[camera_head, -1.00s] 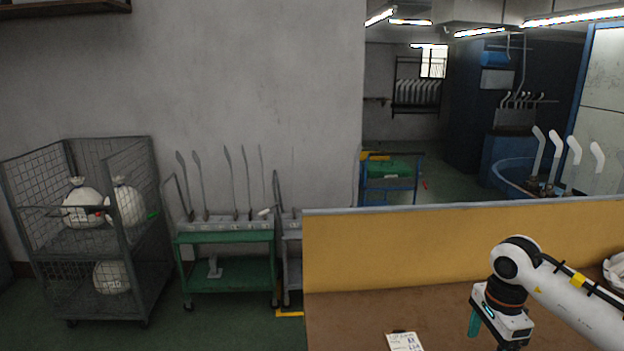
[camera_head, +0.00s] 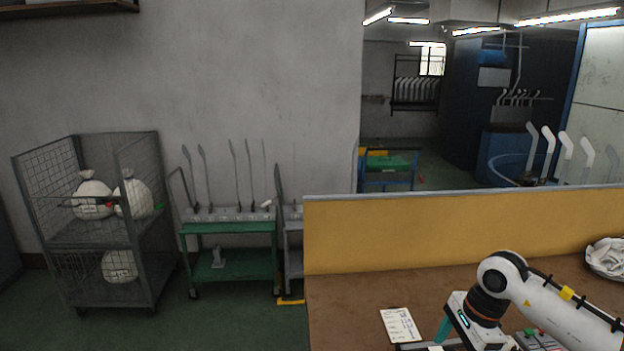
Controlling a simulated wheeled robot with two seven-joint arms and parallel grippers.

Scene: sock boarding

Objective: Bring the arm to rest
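My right arm (camera_head: 545,298), white with dark joints, reaches in from the right over the brown table (camera_head: 345,290). Its gripper (camera_head: 452,332) hangs low at the bottom edge of the view, just right of a white card. One teal finger shows; the other finger and the tips are hidden or cut off, so its opening cannot be told. No object is visible in it. My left gripper is not in view.
A yellow partition (camera_head: 450,235) stands behind the table. The white card (camera_head: 400,325) and a box with red and green buttons (camera_head: 538,340) lie near the gripper. A basket of white cloth (camera_head: 606,257) sits at right. A wire cage cart (camera_head: 75,240) and green trolley (camera_head: 232,265) stand left.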

